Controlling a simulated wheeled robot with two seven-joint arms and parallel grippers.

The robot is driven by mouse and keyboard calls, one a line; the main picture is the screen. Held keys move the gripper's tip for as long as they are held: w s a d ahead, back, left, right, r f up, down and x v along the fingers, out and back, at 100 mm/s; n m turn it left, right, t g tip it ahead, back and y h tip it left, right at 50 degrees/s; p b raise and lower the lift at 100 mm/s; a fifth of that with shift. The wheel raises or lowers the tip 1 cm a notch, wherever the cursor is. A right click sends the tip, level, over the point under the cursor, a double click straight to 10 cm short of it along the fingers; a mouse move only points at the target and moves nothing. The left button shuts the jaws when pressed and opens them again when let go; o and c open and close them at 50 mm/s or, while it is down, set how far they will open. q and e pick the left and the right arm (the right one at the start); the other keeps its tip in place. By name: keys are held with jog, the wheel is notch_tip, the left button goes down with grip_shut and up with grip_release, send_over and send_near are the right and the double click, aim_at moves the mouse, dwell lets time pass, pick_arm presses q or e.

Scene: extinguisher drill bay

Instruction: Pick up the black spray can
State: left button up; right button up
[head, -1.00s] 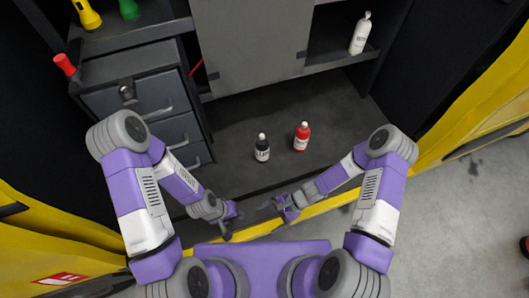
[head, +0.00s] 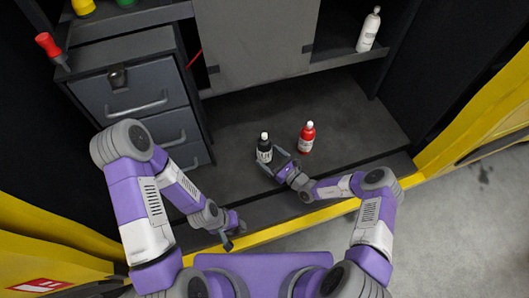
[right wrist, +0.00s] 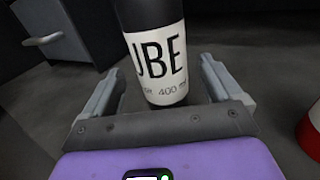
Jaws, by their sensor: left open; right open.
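The black spray can (head: 264,146), with a white label and white top, stands upright on the dark bay floor. In the right wrist view the black can (right wrist: 152,35) stands between the two open fingers of my right gripper (right wrist: 157,82), close to the palm. Its label shows "UBE" and "400 ml", and its top is out of that view. In the head view my right gripper (head: 273,160) is at the can's lower right side and hides part of its base. The jaws are not closed on it. My left gripper (head: 234,232) is open and empty, lower, near the yellow edge.
A red bottle (head: 306,138) stands just right of the black can; its edge shows in the right wrist view (right wrist: 312,130). A grey drawer cabinet (head: 130,95) stands left. A white bottle (head: 369,29) is on a shelf at upper right. Floor right of the red bottle is clear.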

aim_at(270, 156)
jog(key=x, duration=0.3)
jog(key=shift+w+a+b, duration=0.1)
jog(key=shift+w+b, duration=0.15)
jog(key=shift+b, duration=0.15)
jog(key=shift+r, duration=0.1)
jog(key=c, duration=1.3)
